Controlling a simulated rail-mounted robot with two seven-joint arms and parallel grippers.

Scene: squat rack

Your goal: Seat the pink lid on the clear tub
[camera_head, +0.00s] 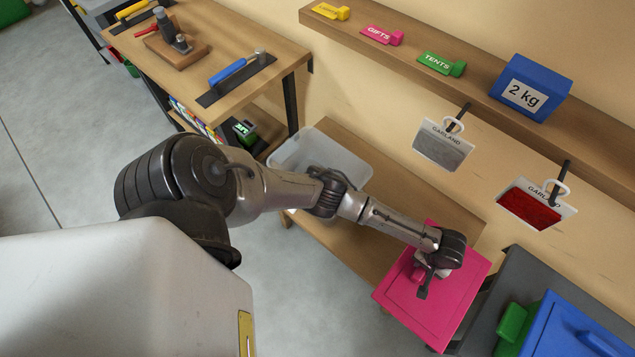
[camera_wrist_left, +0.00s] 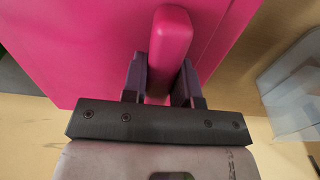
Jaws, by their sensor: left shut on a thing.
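The pink lid (camera_head: 438,305) is a flat square panel with a raised handle, at the right end of the wooden bench in the head view. My left gripper (camera_head: 424,276) is shut on the lid's handle; the handle (camera_wrist_left: 171,45) shows between its two fingers in the left wrist view. I cannot tell whether the lid rests on the bench or is slightly raised. The clear tub (camera_head: 353,168) stands open at the left end of the bench, partly hidden behind my left arm. Its edge also shows at the right of the left wrist view (camera_wrist_left: 288,97). My right gripper is not in view.
A wooden bench (camera_head: 365,240) has bare room between tub and lid. Two garland tags (camera_head: 443,146) hang on wall hooks above it. A shelf holds a blue 2 kg block (camera_head: 531,88). A blue box (camera_head: 570,330) stands at right, a tool table (camera_head: 215,40) at upper left.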

